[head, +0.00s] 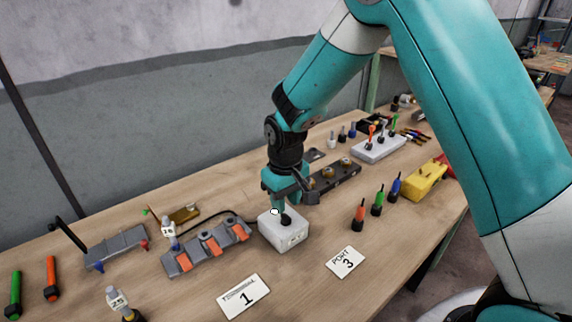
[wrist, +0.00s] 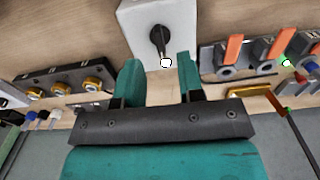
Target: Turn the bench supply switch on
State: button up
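The bench supply is a white box (head: 284,232) on the bench, with a black switch lever (head: 286,219) on top. In the wrist view the box (wrist: 135,22) is at the top. The black lever (wrist: 158,40) tilts toward my gripper and ends in a white tip (wrist: 166,62). My gripper (head: 279,205) is just above and behind the box. In the wrist view my gripper (wrist: 158,72) has its two teal fingers spread apart with nothing between them. The white tip lies near the gap between the fingertips; I cannot tell whether it touches.
A grey strip with orange levers (head: 212,247) stands left of the box. A dark block with brass terminals (head: 333,180) is close on the right. Cards marked 1 (head: 244,296) and PORT 3 (head: 345,262) lie in front. Bare wood separates them.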

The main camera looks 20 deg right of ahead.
aim_at(286, 215)
notch_tip(286, 215, up, 13)
jog(key=b, duration=0.1)
jog(key=shift+r, duration=0.15)
dwell(0.3)
